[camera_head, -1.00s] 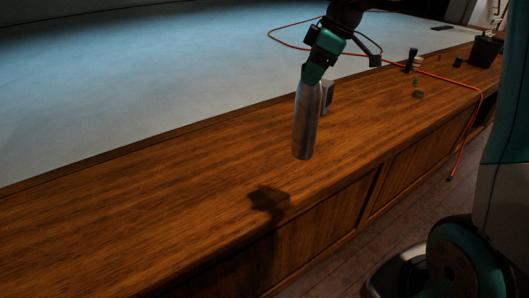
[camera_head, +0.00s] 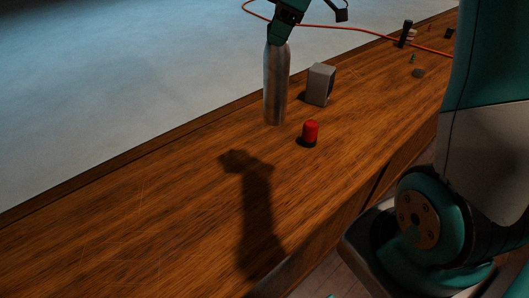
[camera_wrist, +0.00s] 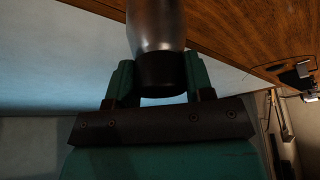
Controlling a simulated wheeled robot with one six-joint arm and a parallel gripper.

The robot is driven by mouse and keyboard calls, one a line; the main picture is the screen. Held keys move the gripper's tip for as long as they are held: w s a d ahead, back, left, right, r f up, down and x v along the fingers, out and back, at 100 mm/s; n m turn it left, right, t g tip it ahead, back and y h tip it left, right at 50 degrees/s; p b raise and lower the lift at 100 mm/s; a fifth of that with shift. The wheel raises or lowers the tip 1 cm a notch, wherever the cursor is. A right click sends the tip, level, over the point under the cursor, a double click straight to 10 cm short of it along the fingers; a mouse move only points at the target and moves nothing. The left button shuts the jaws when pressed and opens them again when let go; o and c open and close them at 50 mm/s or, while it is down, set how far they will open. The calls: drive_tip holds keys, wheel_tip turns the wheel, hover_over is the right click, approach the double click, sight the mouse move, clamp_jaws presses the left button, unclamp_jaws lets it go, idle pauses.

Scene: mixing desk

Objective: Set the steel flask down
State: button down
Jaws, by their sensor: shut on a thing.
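The steel flask (camera_head: 276,88) is a tall brushed-metal bottle, hanging roughly upright below my gripper (camera_head: 278,42) over the wooden desk top (camera_head: 120,225). My gripper is shut on its neck. The flask's base is near the desk surface, but I cannot tell if it touches; the dark shadow lies apart from the base. In the wrist view the flask's body and dark top (camera_wrist: 160,68) sit between the two green fingers.
An orange cable (camera_head: 350,31) and small items, including a dark upright one (camera_head: 405,33), lie farther back. The desk to the left is clear.

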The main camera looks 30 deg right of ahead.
sight(275, 106)
drive_tip(key=shift+w+f, duration=0.15)
drive_tip(key=shift+w, duration=0.15)
wheel_tip(275, 106, down, 20)
drive_tip(key=p, duration=0.2)
drive_tip(key=shift+w+r+p, duration=0.1)
drive_tip(key=shift+r+p, duration=0.15)
drive_tip(key=shift+p, duration=0.05)
drive_tip(key=shift+c, duration=2.4)
unclamp_jaws()
drive_tip(key=shift+f, duration=0.1)
